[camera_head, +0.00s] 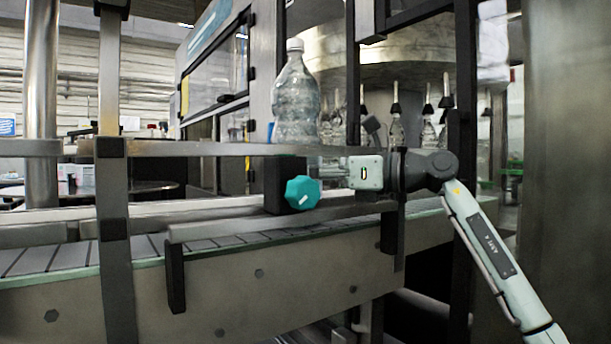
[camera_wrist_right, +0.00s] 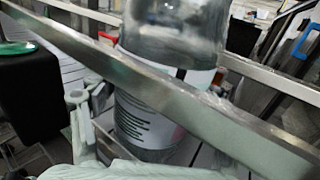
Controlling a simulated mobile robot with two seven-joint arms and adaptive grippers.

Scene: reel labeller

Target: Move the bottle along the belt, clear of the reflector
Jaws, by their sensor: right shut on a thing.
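The clear plastic bottle (camera_head: 297,100) stands upright at the belt (camera_head: 60,257), behind the guide rail. In the right wrist view the bottle (camera_wrist_right: 150,125) is close, with a pale printed label crossed by the rail. My right gripper (camera_head: 327,168) reaches in from the right, under the upper rail and beside the teal knob. It is shut on the bottle's lower part; the contact is mostly hidden. Its fingers (camera_wrist_right: 92,118) show at lower left in the wrist view. I cannot tell which part is the reflector. My left gripper is not in view.
A teal knob (camera_head: 302,192) on a black block (camera_head: 274,183) sits just left of my right gripper. The upper metal rail (camera_head: 200,149) and a lower rail (camera_head: 230,225) run along the belt. An upright post (camera_head: 113,200) stands at left. The belt's left stretch looks clear.

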